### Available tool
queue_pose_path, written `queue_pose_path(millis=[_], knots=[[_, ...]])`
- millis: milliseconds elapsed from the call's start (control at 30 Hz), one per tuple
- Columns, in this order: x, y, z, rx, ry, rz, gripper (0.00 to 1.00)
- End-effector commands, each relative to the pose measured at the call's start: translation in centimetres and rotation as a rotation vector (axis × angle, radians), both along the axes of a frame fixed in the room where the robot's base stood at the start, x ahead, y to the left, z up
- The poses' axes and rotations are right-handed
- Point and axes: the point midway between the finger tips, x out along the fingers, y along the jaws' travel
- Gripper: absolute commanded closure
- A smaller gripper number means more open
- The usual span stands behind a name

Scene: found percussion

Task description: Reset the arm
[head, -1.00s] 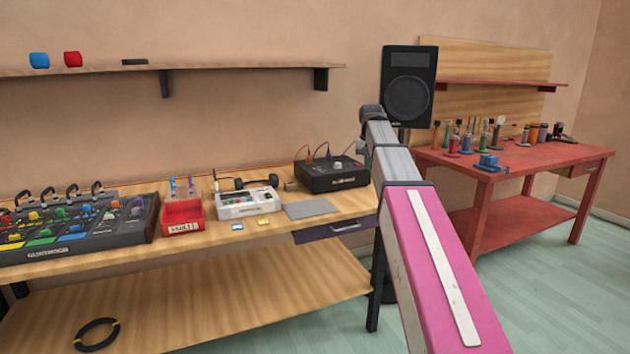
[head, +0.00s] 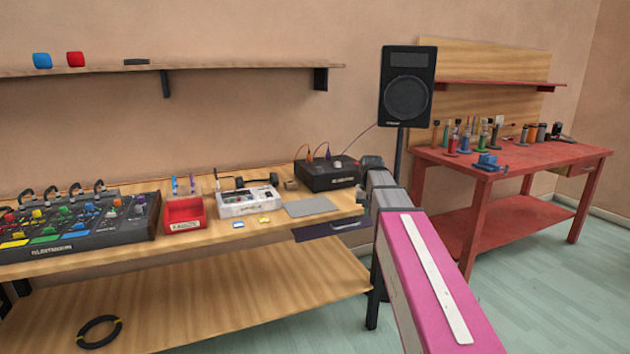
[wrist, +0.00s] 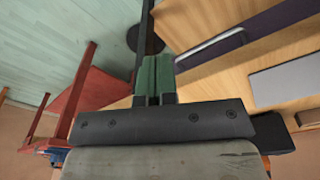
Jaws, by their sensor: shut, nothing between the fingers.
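My pink and grey arm reaches up from the lower right of the head view, its dark wrist end in front of the wooden bench's right end (head: 345,205). In the wrist view my gripper (wrist: 155,72) shows as two greenish fingers, shut together with nothing between them. It is above the floor and the bench edge and appears to touch nothing. In the head view the fingers are too small and hidden to make out clearly.
The bench holds a black mixer (head: 95,240), a red bin (head: 184,213), a white device (head: 248,203), a grey pad (head: 310,206) and a black box (head: 328,176). A speaker (head: 407,87) on a stand and a red table (head: 510,162) are behind. Floor at right is clear.

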Motion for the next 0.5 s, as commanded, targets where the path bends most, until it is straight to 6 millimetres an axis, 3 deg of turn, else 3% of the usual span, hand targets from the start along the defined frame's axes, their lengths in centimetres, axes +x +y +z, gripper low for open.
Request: queue_pose_path(millis=[33,200,500], knots=[[-1.7,0.0,-2.2,0.0,0.01,0.005,1.0],[-5.3,0.0,-8.3,0.001,0.029,0.023,1.0],[-12.8,0.0,-17.5,0.004,0.065,0.054,1.0]])
